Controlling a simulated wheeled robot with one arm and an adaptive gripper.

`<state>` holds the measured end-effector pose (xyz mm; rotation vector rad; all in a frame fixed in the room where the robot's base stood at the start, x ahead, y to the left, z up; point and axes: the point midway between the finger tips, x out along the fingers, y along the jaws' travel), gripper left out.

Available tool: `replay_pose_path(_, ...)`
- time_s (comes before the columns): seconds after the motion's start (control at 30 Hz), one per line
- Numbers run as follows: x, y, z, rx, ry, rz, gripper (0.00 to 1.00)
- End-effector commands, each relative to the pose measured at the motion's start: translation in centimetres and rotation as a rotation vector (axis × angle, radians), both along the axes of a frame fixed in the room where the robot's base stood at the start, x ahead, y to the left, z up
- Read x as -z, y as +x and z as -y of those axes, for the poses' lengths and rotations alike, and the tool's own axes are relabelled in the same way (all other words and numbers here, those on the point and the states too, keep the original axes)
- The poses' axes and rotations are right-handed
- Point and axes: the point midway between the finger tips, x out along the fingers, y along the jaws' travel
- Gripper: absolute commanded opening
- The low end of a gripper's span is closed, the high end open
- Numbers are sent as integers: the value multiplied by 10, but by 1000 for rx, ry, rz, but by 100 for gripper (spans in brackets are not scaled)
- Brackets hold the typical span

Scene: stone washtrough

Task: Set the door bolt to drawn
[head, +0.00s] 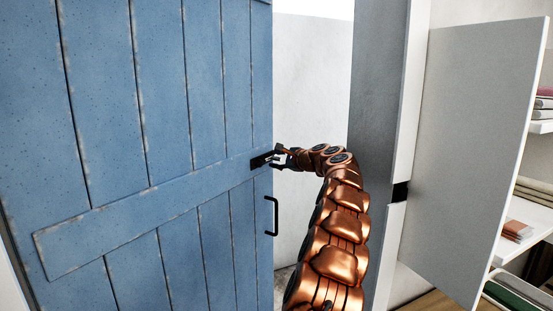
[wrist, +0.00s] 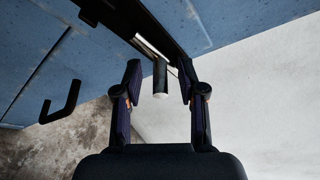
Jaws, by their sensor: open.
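The door bolt (head: 262,159) is a small dark fitting on the blue plank door (head: 160,90), at the right end of its slanting middle batten. In the wrist view the bolt's dark bar (wrist: 160,22) runs along the door, and a dark round knob with a pale end (wrist: 160,80) sticks out from it. My gripper (head: 283,157) is at the bolt, by the door's right edge. In the wrist view my gripper (wrist: 159,72) is open, with one finger on each side of the knob and a gap on both sides. How far the bolt is slid is unclear.
A black pull handle (head: 271,216) is on the door below the bolt. Right of my arm are a grey wall (head: 375,130), a dark piece on the white frame (head: 400,191), a pale panel (head: 480,130) and shelves with folded cloths (head: 537,195).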

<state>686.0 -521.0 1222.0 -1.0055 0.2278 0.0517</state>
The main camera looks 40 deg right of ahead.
Motion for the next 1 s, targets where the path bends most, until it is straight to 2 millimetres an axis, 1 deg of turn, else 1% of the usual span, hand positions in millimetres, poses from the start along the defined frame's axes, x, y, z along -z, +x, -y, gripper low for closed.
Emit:
replay_pose_path(0.2,1,6,0,-1,0,1,40)
replay_pose_path(0.47,1,7,0,-1,0,1,40)
replay_pose_path(0.83,2,7,0,-1,0,0,2)
replay_pose_path(0.87,2,6,0,-1,0,0,0)
replay_pose_path(1.0,2,7,0,-1,0,0,0)
